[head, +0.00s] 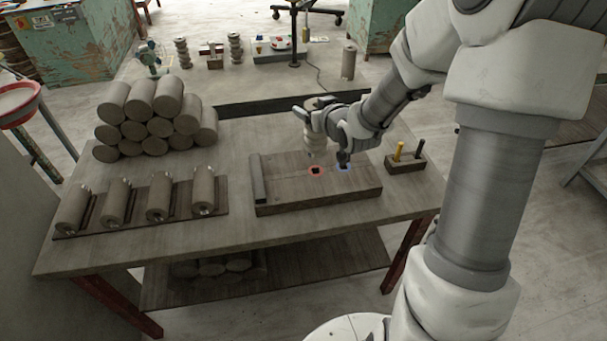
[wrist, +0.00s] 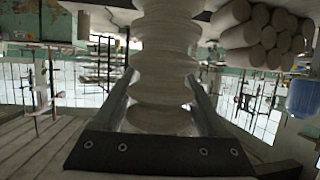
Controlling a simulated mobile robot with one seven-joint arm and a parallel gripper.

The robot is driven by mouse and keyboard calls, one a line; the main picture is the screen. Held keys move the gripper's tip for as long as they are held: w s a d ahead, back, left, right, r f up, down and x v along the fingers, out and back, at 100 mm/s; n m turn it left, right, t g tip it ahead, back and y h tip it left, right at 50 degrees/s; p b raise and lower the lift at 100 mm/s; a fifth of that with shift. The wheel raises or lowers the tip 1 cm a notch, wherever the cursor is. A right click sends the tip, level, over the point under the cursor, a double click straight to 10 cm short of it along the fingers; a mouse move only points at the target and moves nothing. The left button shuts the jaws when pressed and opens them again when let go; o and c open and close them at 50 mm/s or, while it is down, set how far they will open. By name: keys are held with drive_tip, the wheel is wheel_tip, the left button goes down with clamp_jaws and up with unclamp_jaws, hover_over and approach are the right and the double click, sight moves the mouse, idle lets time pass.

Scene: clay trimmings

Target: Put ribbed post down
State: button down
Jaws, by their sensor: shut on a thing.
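My gripper (head: 312,118) is shut on the pale ribbed post (head: 316,144), which is upright. In the wrist view the ribbed post (wrist: 163,65) stands between the two fingers (wrist: 160,98), its rounded ribs showing above and below them. In the head view its lower end is just above or behind the red-ringed spot (head: 316,171) on the wooden board (head: 285,190). I cannot tell whether it touches the board. A blue-ringed spot (head: 344,166) lies right of the red one, partly hidden by a dark part. The gripper covers the post's middle.
A rack (head: 135,214) with several cylinders is at front left. A small block (head: 406,164) with yellow and black pegs is right of the board. Other ribbed posts (head: 235,50) stand on a surface behind.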

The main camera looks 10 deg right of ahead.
drive_tip(key=shift+s+d+f+n+y+b, duration=0.55)
drive_tip(key=shift+s+d+n+y+b, duration=0.85)
drive_tip(key=shift+s+d, duration=0.65)
drive_tip(key=w+a+f+b, duration=0.5)
drive_tip(key=w+a+f, duration=0.2)
drive_tip(key=f, duration=0.3)
drive_tip(key=shift+w+a+f+g+b, duration=0.15)
drive_tip(key=shift+w+f+g+b, duration=0.2)
drive_tip(key=shift+w, duration=0.5)
drive_tip(key=shift+f, duration=0.15)
drive_tip(key=shift+f, duration=0.1)
unclamp_jaws()
drive_tip(key=shift+s, duration=0.1)
